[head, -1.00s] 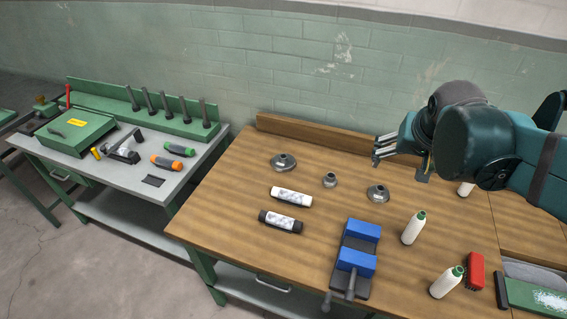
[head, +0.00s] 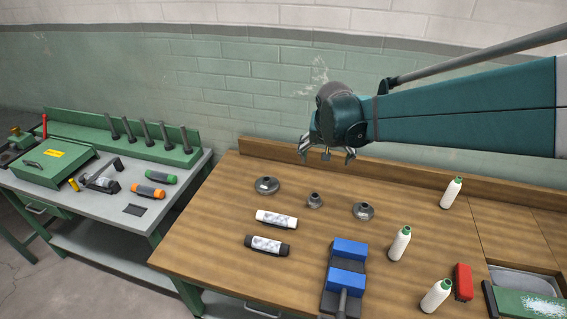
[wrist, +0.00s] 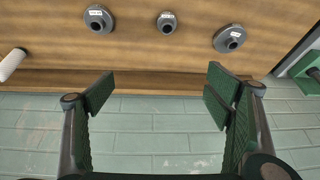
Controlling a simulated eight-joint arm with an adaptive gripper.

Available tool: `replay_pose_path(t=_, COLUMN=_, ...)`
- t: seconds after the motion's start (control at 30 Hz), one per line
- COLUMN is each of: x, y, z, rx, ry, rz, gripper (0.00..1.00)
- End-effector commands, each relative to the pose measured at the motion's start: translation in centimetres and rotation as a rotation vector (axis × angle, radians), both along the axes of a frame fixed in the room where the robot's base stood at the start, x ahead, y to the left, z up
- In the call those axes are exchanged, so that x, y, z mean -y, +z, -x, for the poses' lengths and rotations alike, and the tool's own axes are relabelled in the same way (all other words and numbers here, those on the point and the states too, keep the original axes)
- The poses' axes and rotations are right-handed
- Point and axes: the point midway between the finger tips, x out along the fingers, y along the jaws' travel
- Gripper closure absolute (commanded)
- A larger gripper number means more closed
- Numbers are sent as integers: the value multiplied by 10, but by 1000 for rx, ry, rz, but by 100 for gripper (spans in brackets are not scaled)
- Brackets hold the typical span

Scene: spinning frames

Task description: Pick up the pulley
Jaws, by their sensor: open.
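Three grey metal pulleys lie flat on the wooden bench in the head view: a wide one at left (head: 267,186), a small one in the middle (head: 315,201) and a medium one at right (head: 363,211). The wrist view shows them in reversed order along its top: the wide one (wrist: 230,38), the small one (wrist: 167,23) and the medium one (wrist: 98,18). Small white labels sit on them, too small to read. My gripper (head: 327,154) is open and empty. It hangs above the bench's back edge, behind the small pulley and touching none of them.
The wooden bench (head: 215,225) has a raised back board by the green brick wall. White bottles (head: 400,244), two tubes (head: 276,219), a blue vise (head: 346,265) and a red brush (head: 463,282) stand or lie nearby. A grey side table (head: 120,215) with tools is at left.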

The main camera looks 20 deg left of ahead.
Motion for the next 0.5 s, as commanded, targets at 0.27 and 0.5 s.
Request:
replay_pose_path(t=0.27, x=-60, y=-35, z=-28, rx=-17, ry=4, rz=5, gripper=21)
replay_pose_path(t=0.5, x=-112, y=-69, z=-45, rx=-27, ry=6, rz=12, gripper=21)
